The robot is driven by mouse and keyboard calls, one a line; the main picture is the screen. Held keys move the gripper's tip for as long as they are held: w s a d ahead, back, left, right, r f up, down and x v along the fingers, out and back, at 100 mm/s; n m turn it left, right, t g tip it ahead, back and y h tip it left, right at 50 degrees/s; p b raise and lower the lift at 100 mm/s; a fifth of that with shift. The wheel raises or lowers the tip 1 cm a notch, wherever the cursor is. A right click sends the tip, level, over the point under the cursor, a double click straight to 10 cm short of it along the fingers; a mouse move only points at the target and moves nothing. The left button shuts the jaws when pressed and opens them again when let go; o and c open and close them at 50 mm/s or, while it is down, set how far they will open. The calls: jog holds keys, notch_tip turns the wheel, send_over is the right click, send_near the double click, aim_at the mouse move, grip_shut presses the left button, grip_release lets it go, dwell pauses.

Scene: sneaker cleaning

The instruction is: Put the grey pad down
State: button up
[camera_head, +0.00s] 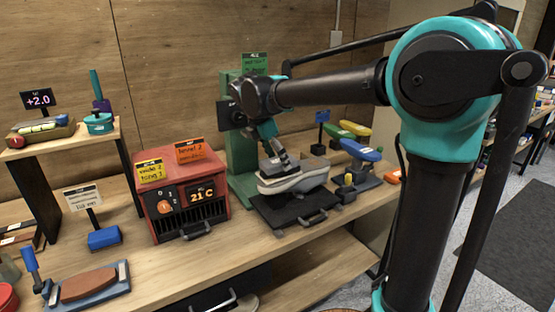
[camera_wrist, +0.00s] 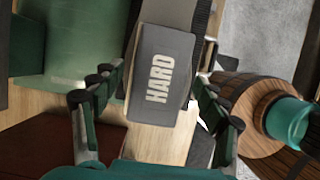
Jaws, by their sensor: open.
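A dark grey pad (camera_wrist: 140,88) marked "HARD" fills the middle of the wrist view. My gripper (camera_wrist: 158,84) is open, with one finger on each side of the pad; a gap shows along both sides. In the head view my gripper (camera_head: 280,160) points down at the sneaker (camera_head: 298,184), which has a light sole. A grey block (camera_head: 310,166) shows on top of the sneaker beside my fingers. I cannot tell for sure whether it is the same pad, and the fingers partly hide it.
The sneaker is on a black tray (camera_head: 268,212) with a handle, before a green stand (camera_head: 240,160). A red heater box (camera_head: 180,190) reading 21 C stands to the left. Brushes (camera_head: 360,150) and a dark holder are to the right. Bare bench (camera_head: 215,255) lies in front.

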jog(key=v, duration=1.2)
dwell(1.0)
